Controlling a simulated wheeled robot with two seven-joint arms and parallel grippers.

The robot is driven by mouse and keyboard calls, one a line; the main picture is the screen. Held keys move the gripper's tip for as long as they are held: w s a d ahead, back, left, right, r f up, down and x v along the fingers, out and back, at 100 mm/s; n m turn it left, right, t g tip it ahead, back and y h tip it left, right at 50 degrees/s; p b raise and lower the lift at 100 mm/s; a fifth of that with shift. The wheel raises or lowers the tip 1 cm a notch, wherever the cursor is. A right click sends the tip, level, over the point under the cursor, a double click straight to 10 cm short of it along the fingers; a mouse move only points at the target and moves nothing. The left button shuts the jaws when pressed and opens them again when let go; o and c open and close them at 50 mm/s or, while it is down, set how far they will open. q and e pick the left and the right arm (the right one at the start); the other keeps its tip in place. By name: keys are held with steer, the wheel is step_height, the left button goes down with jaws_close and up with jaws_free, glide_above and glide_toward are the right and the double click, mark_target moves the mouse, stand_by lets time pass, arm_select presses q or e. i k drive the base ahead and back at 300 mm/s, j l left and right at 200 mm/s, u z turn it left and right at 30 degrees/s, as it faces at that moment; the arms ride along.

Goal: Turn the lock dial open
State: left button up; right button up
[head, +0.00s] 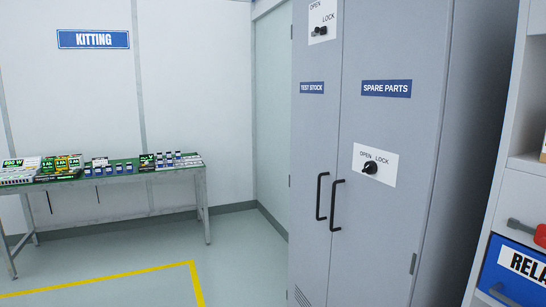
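A grey two-door cabinet (396,120) stands right of centre in the head view. Its right door bears a black lock dial (370,168) on a white plate (389,172) marked OPEN on the left and LOCK on the right, below a blue SPARE PARTS label (386,88). Which mark the dial points to is too small to tell. A second dial (319,31) sits on another OPEN/LOCK plate at the top, above the TEST STOCK label (312,88). Two black door handles (337,206) are side by side below. Neither of my grippers is in view.
A green-topped table (118,171) with several boxes and small items stands at the left, under a KITTING sign (93,39). A shelf unit with a blue bin (512,270) is at the right edge. The floor in front of the table is clear, with a yellow line (120,277).

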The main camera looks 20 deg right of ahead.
mark_target(370, 167)
steer(key=i+j, duration=0.15)
steer(key=i, duration=0.55)
steer(key=i+j+z, duration=0.1)
steer(key=i, duration=0.6)
